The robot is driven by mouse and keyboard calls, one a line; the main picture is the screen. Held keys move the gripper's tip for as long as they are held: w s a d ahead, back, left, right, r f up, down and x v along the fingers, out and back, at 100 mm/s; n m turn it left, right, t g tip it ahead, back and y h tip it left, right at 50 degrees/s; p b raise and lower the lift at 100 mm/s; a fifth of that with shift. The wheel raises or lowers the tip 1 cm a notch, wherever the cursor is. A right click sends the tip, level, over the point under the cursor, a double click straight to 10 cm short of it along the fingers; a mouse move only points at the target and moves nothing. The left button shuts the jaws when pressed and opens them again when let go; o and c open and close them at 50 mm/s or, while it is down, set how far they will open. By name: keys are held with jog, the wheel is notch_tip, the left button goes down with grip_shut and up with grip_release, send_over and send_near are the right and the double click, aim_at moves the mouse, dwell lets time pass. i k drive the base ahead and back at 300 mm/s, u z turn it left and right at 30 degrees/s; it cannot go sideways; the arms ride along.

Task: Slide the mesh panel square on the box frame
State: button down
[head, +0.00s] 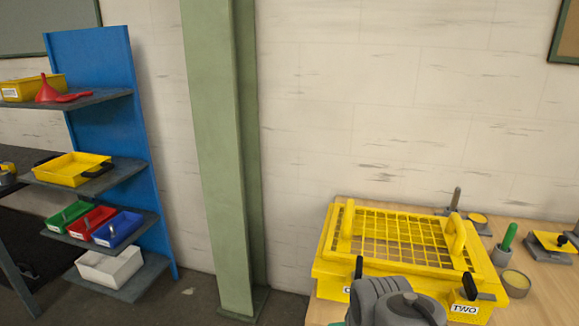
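The yellow mesh panel (395,240) lies on top of the yellow box frame (493,277) on the table at the lower right. It has an upright yellow handle at its left side and another at its right side. The strip of frame showing along the panel's right side looks wider than the one on its left. I cannot tell how far the panel is turned. A grey part of my arm rises at the bottom edge in front of the box and hides part of its front. My gripper's fingers do not show.
Black handles (470,287) stick up at the box's front, near a label reading TWO. Right of it stand a small cup (516,283), a green-handled tool (508,238) and a yellow plate (552,241). A green column (222,150) and a blue shelf with trays (105,80) stand left.

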aim_at(434, 246)
jog(key=u, duration=0.55)
jog(key=i, duration=0.75)
jog(key=u, duration=1.35)
